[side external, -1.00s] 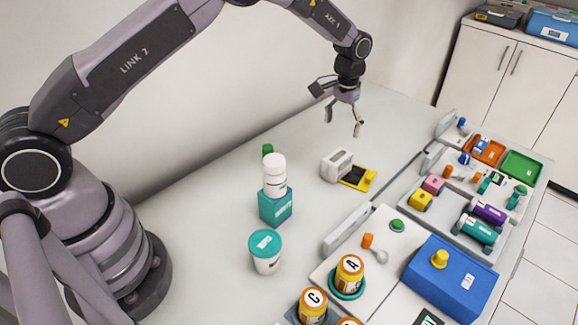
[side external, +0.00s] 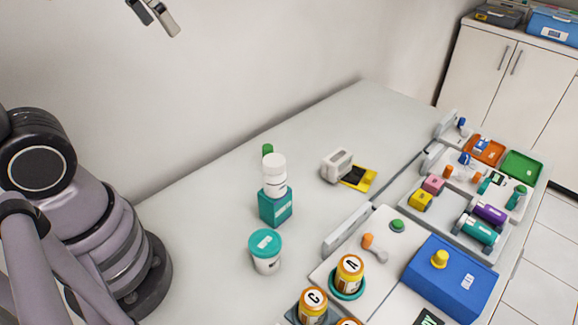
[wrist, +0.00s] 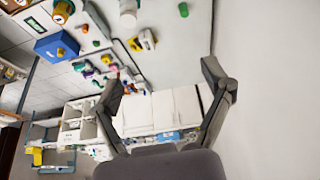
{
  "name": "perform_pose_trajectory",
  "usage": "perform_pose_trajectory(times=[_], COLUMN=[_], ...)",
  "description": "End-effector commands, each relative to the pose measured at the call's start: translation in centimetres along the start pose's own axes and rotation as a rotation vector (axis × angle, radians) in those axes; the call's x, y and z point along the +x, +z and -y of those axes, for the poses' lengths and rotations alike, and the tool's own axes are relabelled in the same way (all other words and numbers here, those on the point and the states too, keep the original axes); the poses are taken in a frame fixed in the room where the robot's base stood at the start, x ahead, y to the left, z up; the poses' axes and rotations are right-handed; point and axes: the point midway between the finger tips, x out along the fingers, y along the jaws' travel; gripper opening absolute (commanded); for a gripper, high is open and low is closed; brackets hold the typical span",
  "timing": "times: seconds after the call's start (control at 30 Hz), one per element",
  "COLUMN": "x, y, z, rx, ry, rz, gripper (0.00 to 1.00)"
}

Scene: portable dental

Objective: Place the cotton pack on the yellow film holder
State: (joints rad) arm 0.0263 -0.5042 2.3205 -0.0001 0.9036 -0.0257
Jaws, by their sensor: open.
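A small white block with grey ends (side external: 337,165), which looks like the cotton pack, sits on the bench. The yellow film holder (side external: 367,183), with a dark area on it, lies right against its lower right side. I cannot tell whether the block rests partly on the holder or only beside it. In the wrist view the white block (wrist: 147,39) and the yellow holder (wrist: 134,44) show small near the top. My gripper (side external: 154,14) is high at the top left, far from both. Its fingers (wrist: 163,84) are spread apart with nothing between them.
A white bottle (side external: 274,170) stands on a teal box (side external: 275,208), with a teal-lidded cup (side external: 265,251) nearby. Orange jars (side external: 349,270), a blue box (side external: 453,277) and trays of coloured parts fill the right. The back of the bench is clear.

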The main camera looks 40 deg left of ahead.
Motion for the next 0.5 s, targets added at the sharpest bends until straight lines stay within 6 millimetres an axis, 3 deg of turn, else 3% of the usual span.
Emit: perform_pose_trajectory(times=[0.03,0.1,0.2,0.5], x=[-0.5,-0.7,-0.7,-0.6], y=[1.9,4.0,5.7,6.5], z=[0.2,0.4,0.5,0.6], rx=[-0.001,-0.001,0.001,0.002], ry=[-0.003,-0.006,-0.009,-0.011], rz=[-0.025,-0.045,-0.063,-0.07], gripper=[0.79,0.79,0.79,0.79])
